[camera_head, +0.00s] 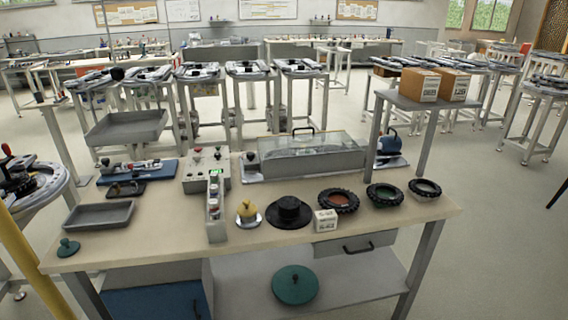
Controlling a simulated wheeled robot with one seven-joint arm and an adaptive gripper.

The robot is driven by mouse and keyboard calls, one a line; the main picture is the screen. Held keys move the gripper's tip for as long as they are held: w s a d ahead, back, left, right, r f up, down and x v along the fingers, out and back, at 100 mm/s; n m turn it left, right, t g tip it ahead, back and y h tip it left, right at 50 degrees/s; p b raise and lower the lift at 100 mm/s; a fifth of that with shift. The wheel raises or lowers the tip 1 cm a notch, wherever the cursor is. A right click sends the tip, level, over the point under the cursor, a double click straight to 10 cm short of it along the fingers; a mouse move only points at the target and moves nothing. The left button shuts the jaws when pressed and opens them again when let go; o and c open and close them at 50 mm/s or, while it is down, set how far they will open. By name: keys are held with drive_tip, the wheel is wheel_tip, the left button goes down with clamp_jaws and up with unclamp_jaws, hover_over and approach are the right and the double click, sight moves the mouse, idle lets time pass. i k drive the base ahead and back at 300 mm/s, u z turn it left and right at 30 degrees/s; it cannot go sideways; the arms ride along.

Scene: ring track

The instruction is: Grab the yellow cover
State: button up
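The yellow cover (247,211) is a small yellow piece with a knob-like top. It sits near the front edge of the workbench (160,239), around the middle. It seems to rest on a pale base, but this is too small to be sure. A black, hat-shaped round part (289,211) stands just right of it, and a narrow upright grey block with buttons (215,207) stands to its left. My gripper is not in view.
Right of the black part are a small white box (325,220) and tyre-like rings (338,200). A grey tray (99,215) and a green knobbed piece (67,247) lie at left. A clear-lidded case (312,155) stands behind. A green disc (295,285) lies on the lower shelf.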

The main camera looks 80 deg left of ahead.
sight(247, 208)
drive_tip(key=u, duration=0.05)
drive_tip(key=i, duration=0.45)
drive_tip(key=u, duration=2.25)
